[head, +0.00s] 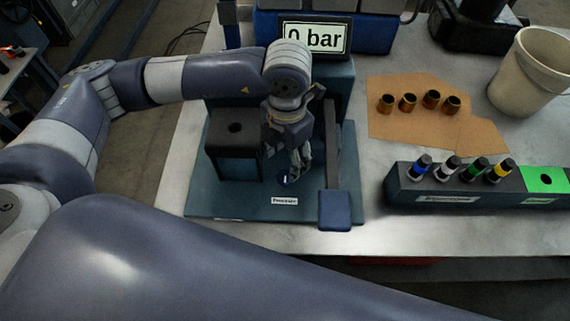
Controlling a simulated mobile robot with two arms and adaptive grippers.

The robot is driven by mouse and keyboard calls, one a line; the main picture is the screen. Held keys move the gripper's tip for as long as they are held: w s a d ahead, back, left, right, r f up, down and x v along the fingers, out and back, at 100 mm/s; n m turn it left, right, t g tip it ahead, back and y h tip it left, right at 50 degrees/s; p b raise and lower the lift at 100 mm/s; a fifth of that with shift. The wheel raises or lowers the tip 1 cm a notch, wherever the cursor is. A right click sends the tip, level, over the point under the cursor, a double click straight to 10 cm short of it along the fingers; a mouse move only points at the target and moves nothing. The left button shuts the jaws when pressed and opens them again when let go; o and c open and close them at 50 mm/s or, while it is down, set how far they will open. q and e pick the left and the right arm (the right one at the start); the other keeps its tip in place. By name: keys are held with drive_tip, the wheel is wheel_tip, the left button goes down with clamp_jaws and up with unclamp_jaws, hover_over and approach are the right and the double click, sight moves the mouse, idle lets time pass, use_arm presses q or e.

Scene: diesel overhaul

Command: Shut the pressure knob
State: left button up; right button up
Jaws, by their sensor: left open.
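The pressure knob (283,180) is a small dark blue round knob on the front of the teal test stand base (225,205). A white label (285,201) sits just in front of it and seems to read "Pressure". My left gripper (299,166) comes down from above, open, with its fingertips right beside and above the knob. The fingers partly hide the knob, and I cannot tell whether they touch it. The display (315,38) behind reads "0 bar". My right gripper is not in view.
A dark block with a hole (234,140) stands left of the gripper, and a lever with a blue pad (335,211) stands right. Several copper sleeves (408,102) lie on cardboard (395,130). A rack (440,195) holds several colour-banded parts. A white bucket (527,75) stands far right.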

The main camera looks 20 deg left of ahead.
use_arm(q)
drive_tip(key=shift+s+r, duration=0.1)
drive_tip(key=shift+r, duration=1.45)
drive_tip(key=shift+d, duration=0.1)
